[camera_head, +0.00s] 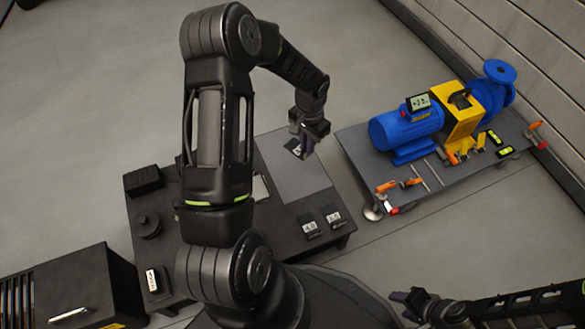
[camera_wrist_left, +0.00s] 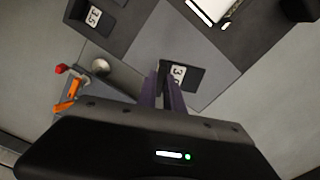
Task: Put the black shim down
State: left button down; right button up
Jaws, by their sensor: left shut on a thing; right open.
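My left gripper (camera_head: 304,140) is shut on the black shim (camera_head: 294,147), a small dark plate with a white label. In the left wrist view the shim (camera_wrist_left: 196,78) sticks out beyond the purple-grey fingers (camera_wrist_left: 167,92), which partly cover its label. It is over the light grey panel (camera_head: 300,178) of the dark bench; I cannot tell whether it touches the panel. My right gripper (camera_head: 428,299) is open and empty at the lower right, away from the bench.
Two labelled black blocks (camera_head: 309,226) (camera_head: 334,218) lie near the bench's front right edge. A ribbed black block (camera_head: 143,181) and a round black part (camera_head: 147,224) are at the left. A blue pump (camera_head: 408,131) stands on a grey skid (camera_head: 440,178) to the right.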

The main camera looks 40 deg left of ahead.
pick_arm(q)
jog(key=shift+s+f, duration=0.4)
jog(key=shift+f, duration=0.1)
jog(key=shift+f+b, duration=1.25)
jog(key=shift+f, duration=1.85)
jog(key=shift+w+f+b, duration=0.1)
jog(key=shift+f+b, duration=0.7)
jog(key=shift+f, duration=1.05)
jog(key=shift+f, duration=0.1)
